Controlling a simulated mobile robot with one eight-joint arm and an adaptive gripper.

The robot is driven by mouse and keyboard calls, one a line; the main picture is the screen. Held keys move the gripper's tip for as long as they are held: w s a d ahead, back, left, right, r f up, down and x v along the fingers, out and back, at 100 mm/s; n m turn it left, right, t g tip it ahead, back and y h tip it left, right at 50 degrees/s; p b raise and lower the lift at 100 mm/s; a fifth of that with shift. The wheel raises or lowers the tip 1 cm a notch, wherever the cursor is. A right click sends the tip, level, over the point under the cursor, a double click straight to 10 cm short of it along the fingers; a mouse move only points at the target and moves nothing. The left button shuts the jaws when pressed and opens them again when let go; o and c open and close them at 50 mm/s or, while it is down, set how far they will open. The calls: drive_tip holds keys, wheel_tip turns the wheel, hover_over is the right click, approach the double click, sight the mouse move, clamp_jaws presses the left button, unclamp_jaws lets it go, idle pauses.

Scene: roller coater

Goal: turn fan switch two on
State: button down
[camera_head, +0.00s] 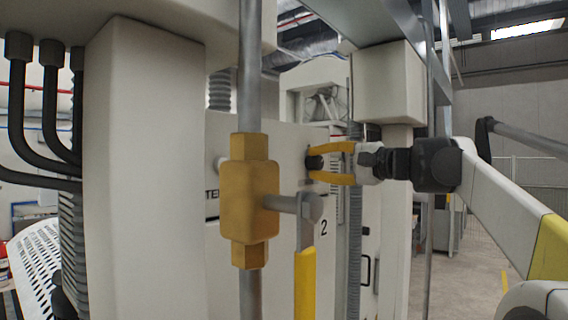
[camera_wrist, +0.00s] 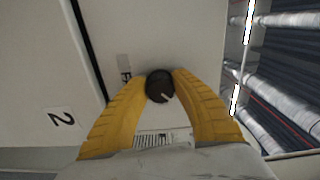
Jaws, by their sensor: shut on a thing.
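The fan switch is a round dark knob (camera_wrist: 160,86) with a pale pointer mark, on a light panel. In the head view the knob (camera_head: 314,162) shows at the tips of my gripper (camera_head: 318,163). In the wrist view the two yellow fingers of my gripper (camera_wrist: 161,84) close on it from both sides. The pointer mark is tilted toward the lower right in the wrist view.
A brass valve (camera_head: 249,200) on a vertical grey pipe with a yellow lever (camera_head: 305,285) stands in front of the panel. A white column (camera_head: 150,170) rises at left. Open floor (camera_head: 480,270) lies at right.

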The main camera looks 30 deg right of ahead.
drive_tip(key=m, duration=0.4)
drive_tip(key=shift+r+m, duration=0.1)
drive_tip(key=shift+m, duration=2.2)
drive_tip(key=c, duration=1)
unclamp_jaws()
drive_tip(key=shift+w, duration=0.1)
drive_tip(key=shift+c, duration=0.2)
drive_tip(key=v, duration=1.2)
